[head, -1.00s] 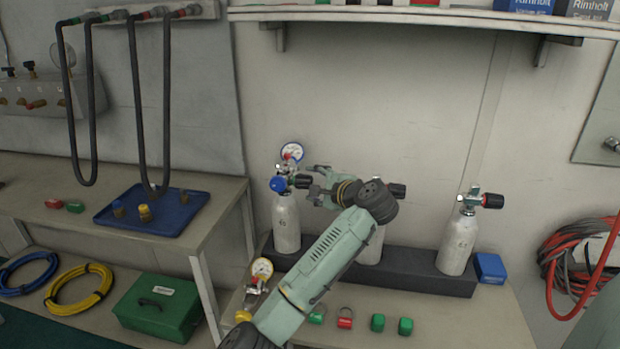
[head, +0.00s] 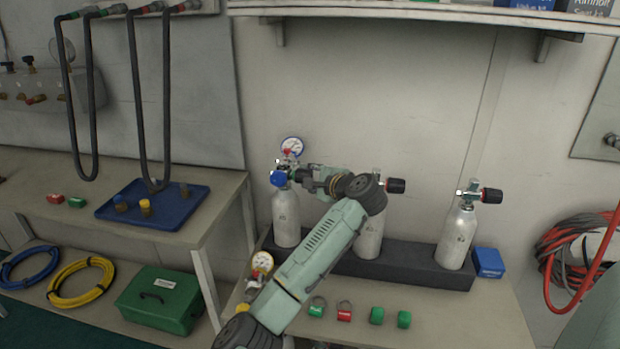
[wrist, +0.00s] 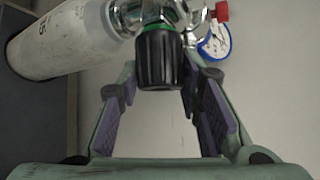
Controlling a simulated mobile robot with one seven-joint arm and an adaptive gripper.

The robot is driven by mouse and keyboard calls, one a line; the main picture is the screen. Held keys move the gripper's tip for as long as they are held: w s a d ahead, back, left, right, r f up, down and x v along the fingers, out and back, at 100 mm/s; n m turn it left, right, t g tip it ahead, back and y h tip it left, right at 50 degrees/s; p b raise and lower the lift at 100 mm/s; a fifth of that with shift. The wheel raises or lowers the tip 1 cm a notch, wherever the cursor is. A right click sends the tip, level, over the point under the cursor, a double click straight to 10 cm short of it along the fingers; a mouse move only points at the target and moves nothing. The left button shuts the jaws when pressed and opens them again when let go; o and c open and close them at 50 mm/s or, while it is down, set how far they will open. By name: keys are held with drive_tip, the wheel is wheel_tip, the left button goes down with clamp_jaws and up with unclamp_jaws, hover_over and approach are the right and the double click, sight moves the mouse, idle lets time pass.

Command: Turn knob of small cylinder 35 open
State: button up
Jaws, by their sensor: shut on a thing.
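Small cylinder 35 (head: 286,220) is the pale cylinder at the left of the row, upright, with a blue cap and a gauge (head: 291,147) at its valve. In the wrist view the cylinder (wrist: 65,40) lies across the upper left, its number only partly readable. Its black ribbed knob (wrist: 160,62) has a green ring at the base. My gripper (head: 308,178) is at the valve from the right. In the wrist view its purple-padded fingers are on both sides of the knob, shut on it. The finger contact is partly hidden behind the knob.
Two more cylinders with black knobs, the middle (head: 369,236) and right (head: 457,236), stand in the dark rack (head: 415,270). My arm passes in front of the middle one. A second gauge (head: 262,262) and several green and red tags lie on the bench front. A shelf (head: 400,14) is above.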

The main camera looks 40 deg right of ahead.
drive_tip(key=c, duration=0.5)
drive_tip(key=f+b, duration=0.1)
drive_tip(key=b, duration=0.2)
drive_tip(key=shift+n+t, duration=0.3)
drive_tip(key=shift+t, duration=0.1)
drive_tip(key=n+t+b, duration=0.1)
drive_tip(key=b, duration=0.3)
drive_tip(key=shift+f+t+h, duration=0.1)
drive_tip(key=shift+t+h, duration=0.2)
drive_tip(key=shift+h, duration=0.1)
drive_tip(key=shift+r+n+t+b, duration=0.35)
drive_tip(key=shift+n+t+b, duration=0.05)
drive_tip(key=shift+b, duration=0.6)
drive_tip(key=shift+r, duration=0.1)
drive_tip(key=o, duration=1.2)
drive_tip(key=shift+r, duration=0.1)
